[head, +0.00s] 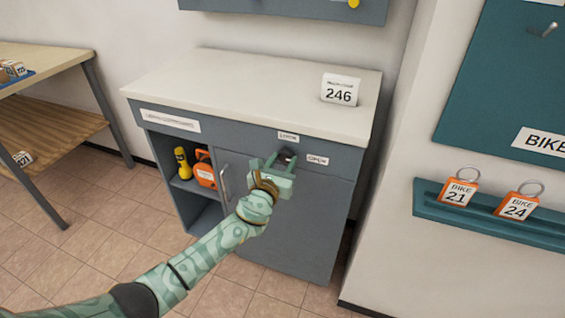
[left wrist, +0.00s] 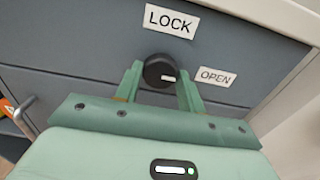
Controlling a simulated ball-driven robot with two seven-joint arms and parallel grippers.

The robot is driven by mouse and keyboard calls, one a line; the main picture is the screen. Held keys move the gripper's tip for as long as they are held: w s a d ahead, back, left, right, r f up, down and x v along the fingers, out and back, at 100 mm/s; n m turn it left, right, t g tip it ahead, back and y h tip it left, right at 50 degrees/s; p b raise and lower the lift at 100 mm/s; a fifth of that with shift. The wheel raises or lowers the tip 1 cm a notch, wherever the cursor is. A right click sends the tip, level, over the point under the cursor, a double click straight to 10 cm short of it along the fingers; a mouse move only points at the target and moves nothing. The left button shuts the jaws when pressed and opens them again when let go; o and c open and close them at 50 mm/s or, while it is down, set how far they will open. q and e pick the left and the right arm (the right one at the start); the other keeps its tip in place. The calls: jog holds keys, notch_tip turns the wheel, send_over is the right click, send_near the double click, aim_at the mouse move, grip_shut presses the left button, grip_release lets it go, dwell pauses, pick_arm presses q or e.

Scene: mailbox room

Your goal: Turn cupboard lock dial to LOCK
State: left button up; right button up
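The lock dial (left wrist: 159,70) is a round black knob on the front of the grey cupboard (head: 310,215). Its white mark points right and a little down, toward the OPEN label (left wrist: 215,76). The LOCK label (left wrist: 171,20) is above the dial. In the head view the dial (head: 287,154) is partly hidden by my left gripper (head: 282,161). My left gripper (left wrist: 160,85) is open, with one finger on each side of the dial. I cannot tell whether the fingers touch it. My right gripper is in neither view.
The cupboard's door handle (head: 226,182) is left of my gripper. An open shelf holds a yellow flashlight (head: 183,163) and an orange item (head: 205,172). A 246 sign (head: 340,89) stands on top.

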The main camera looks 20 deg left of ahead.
pick_arm(q)
jog(key=shift+f+n, duration=0.1)
jog(key=shift+n, duration=0.3)
jog(key=n+b, duration=0.1)
jog(key=n, duration=0.7)
jog(key=shift+n+b, duration=0.3)
jog(key=shift+b, duration=0.05)
jog(key=n, duration=0.8)
jog(key=shift+n, duration=0.4)
jog(key=o, duration=1)
jog(key=shift+s, duration=0.1)
